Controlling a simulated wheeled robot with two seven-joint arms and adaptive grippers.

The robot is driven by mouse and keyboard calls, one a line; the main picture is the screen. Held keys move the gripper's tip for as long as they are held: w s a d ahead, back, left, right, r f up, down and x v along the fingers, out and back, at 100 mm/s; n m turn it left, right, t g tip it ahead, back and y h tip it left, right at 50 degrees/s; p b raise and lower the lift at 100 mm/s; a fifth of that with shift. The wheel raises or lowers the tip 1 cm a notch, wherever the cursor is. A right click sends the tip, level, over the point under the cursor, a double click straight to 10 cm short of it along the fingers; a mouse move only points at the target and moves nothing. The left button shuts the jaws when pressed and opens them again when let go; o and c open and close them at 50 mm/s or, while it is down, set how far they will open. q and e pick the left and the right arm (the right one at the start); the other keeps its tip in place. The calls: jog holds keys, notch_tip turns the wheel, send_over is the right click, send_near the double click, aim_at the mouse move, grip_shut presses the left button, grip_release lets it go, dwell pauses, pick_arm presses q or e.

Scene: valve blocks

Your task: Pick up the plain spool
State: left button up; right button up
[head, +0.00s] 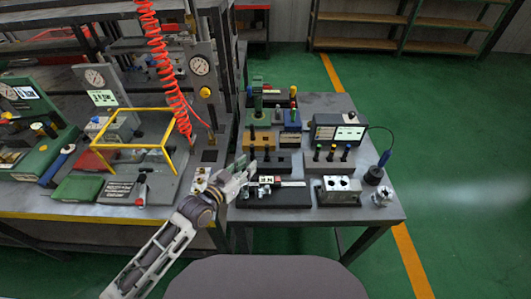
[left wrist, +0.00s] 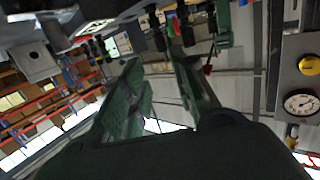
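My left gripper (head: 240,172) is over the front-left part of the right-hand table, just left of a dark tray (head: 285,198) holding a small metallic part. In the left wrist view, the two fingers of my left gripper (left wrist: 157,62) stand apart with nothing visible between them. Thin black upright pieces (head: 267,152) stand on a dark block just behind the gripper. A row of black pieces with coloured tops (head: 331,152) stands on another block to the right. I cannot tell which piece is the plain spool. My right gripper is not in view.
A silver block with round ports (head: 341,190) stands at the front right, beside a small metal part (head: 381,196). A display box (head: 338,130) and a blue-handled tool in a dark base (head: 374,175) stand behind. A yellow frame (head: 135,144) and red coiled hose (head: 165,70) are left.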

pick_arm(q)
jog(key=shift+a, duration=0.1)
jog(key=shift+w, duration=0.1)
send_near(267, 148)
jog(key=shift+r+x, duration=0.2)
jog(key=shift+x, duration=1.15)
jog(key=shift+w+d+f, duration=0.35)
jog(key=shift+w, duration=0.3)
jog(key=shift+w+d+f, duration=0.3)
jog(key=shift+w+f, duration=0.1)
jog(key=shift+w, duration=0.3)
jog(key=shift+x, duration=2.6)
jog(key=shift+f, duration=0.1)
grip_shut()
